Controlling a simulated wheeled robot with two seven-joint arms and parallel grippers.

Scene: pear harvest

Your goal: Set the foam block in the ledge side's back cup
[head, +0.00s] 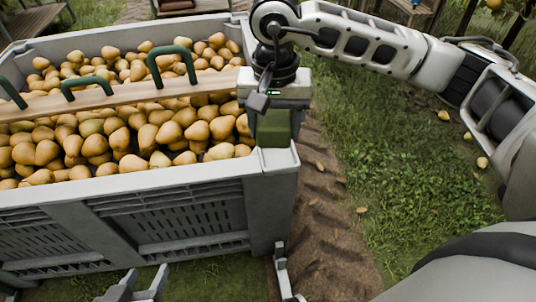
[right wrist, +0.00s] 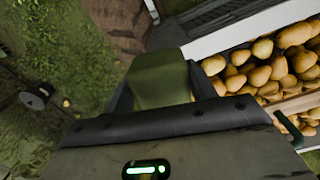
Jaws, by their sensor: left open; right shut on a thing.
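The foam block (head: 274,131) is a dull green block above the bin's near right corner in the head view. My right gripper (head: 272,112) points down and is shut on the block. In the right wrist view the block (right wrist: 160,86) sits between the two dark fingers. I cannot tell whether its underside touches the corner. My left gripper (head: 148,281) is open and empty at the bottom edge of the head view, low in front of the bin, partly cut off. I cannot make out any cup; the arm and block hide part of the corner.
A grey slatted bin (head: 70,194) full of pears fills the left. A wooden board (head: 118,95) with green handles lies across it. A pale metal part (head: 283,272) shows near the bin's foot. Grass (head: 400,170) and a soil track lie right.

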